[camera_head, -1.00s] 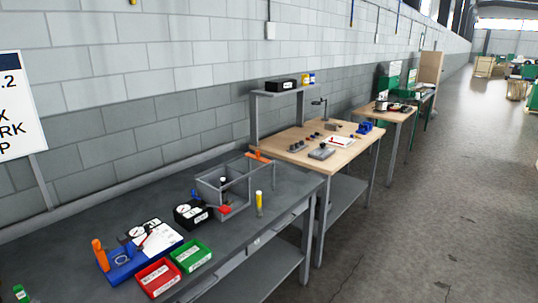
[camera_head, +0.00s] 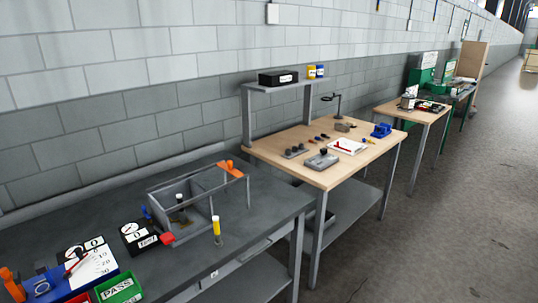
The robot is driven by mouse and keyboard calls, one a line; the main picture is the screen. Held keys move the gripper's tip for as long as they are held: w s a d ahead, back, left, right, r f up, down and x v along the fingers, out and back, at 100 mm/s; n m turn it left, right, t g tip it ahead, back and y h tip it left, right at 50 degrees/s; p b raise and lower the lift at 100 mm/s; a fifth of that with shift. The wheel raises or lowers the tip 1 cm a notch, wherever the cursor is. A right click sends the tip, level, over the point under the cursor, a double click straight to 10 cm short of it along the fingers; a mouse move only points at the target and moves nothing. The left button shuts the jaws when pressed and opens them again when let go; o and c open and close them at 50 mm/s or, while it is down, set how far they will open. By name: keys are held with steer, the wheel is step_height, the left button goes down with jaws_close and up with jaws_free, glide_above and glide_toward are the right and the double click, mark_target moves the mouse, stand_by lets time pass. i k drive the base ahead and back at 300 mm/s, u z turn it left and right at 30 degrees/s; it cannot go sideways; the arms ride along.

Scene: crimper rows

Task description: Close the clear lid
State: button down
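A grey open-fronted box (camera_head: 190,233) stands on the grey bench, left of the middle. A thin grey frame (camera_head: 211,187) reaches from the box to an orange tab (camera_head: 235,168) at its right. The frame looks like the clear lid, but its pane is too faint to make out and I cannot tell its exact angle. A dark upright part (camera_head: 181,207) shows inside the box. My gripper is not in view.
A wooden bench (camera_head: 275,145) stands behind. Clear floor lies right.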

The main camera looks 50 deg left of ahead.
mark_target(236, 173)
steer(key=u, duration=0.05)
steer(key=i, duration=1.85)
steer(key=u, duration=4.15)
steer(key=i, duration=1)
steer(key=z, duration=0.1)
